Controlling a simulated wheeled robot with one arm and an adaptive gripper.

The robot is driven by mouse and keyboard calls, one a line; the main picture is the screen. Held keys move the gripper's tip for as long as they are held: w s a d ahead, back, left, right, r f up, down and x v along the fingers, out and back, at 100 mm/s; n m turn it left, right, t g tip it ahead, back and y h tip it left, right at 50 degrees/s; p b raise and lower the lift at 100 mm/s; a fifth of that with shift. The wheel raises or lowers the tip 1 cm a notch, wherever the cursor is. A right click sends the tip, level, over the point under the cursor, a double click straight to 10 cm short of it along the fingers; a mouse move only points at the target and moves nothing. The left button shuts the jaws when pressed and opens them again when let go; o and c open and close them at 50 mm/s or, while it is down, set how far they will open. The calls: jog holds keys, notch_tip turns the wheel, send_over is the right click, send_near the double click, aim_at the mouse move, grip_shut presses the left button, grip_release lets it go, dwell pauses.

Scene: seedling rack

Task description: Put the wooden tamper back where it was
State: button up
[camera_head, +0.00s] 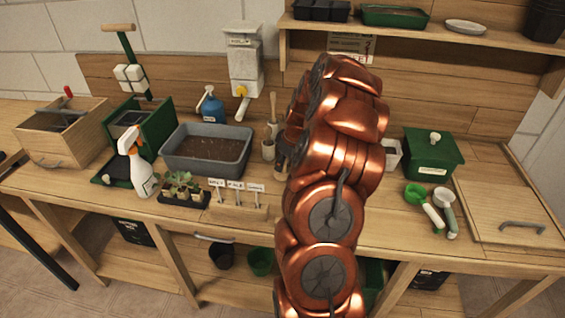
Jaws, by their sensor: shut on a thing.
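My gripper (283,150) shows only as a dark part at the left side of my copper-coloured arm, which hides most of it. It is shut on a light wooden piece, the wooden tamper (280,173), whose lower end shows just below the gripper. The rest of the tamper is hidden. It is over the bench, right of the grey soil tray (205,168). I cannot tell whether its bottom touches the bench.
A label holder (238,213), seedlings (182,188) and a spray bottle (138,165) are left. A green lidded box (432,155) and scoops (445,210) are right.

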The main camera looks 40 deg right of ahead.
jog(key=shift+f, duration=0.15)
jog(key=o, duration=1.1)
jog(key=shift+r, duration=0.25)
jog(key=b+v, duration=0.3)
jog(key=v, duration=0.9)
